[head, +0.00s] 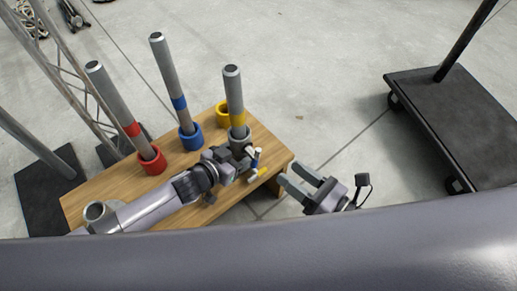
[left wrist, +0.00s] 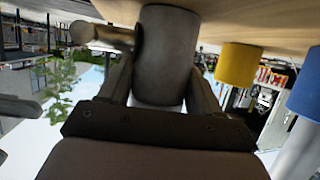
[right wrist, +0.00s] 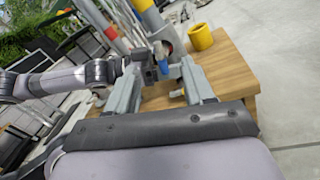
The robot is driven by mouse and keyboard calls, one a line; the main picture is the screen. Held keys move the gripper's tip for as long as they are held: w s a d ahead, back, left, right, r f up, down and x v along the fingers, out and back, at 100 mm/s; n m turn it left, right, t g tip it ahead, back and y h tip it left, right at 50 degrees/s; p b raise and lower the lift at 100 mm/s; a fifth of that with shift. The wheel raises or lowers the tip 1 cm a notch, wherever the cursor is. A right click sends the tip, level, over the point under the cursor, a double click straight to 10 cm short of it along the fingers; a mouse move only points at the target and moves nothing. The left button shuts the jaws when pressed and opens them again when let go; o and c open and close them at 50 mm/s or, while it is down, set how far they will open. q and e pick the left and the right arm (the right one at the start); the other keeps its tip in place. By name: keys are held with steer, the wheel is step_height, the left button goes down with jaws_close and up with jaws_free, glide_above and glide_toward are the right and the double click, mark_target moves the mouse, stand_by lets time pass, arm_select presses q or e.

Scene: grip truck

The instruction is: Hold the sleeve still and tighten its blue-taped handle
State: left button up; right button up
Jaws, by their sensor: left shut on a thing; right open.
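The grey sleeve (head: 240,135) stands near the right end of the wooden bench, with a yellow-banded grey pole upright in it. My left gripper (head: 231,154) is shut on the sleeve, which fills the gap between its fingers in the left wrist view (left wrist: 166,55). A blue-taped handle (head: 256,157) sticks out at the sleeve's near right side; it also shows in the right wrist view (right wrist: 162,66). A yellow-ended piece (head: 257,174) is just below it. My right gripper (head: 290,174) is open and empty, to the right of the handle and apart from it, fingers towards it.
A red cup (head: 152,162) and a blue cup (head: 191,138) hold banded poles on the bench (head: 180,180). A yellow cup (head: 222,114) stands behind the grey sleeve. A black cart (head: 460,115) is at the right. Bare floor lies between cart and bench.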

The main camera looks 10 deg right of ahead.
mark_target(258, 152)
steer(key=shift+n, duration=0.5)
steer(key=x, duration=0.7)
steer(key=f+x, duration=0.1)
steer(key=x, duration=0.2)
steer(key=shift+w+a, duration=0.2)
steer(key=shift+a, duration=0.2)
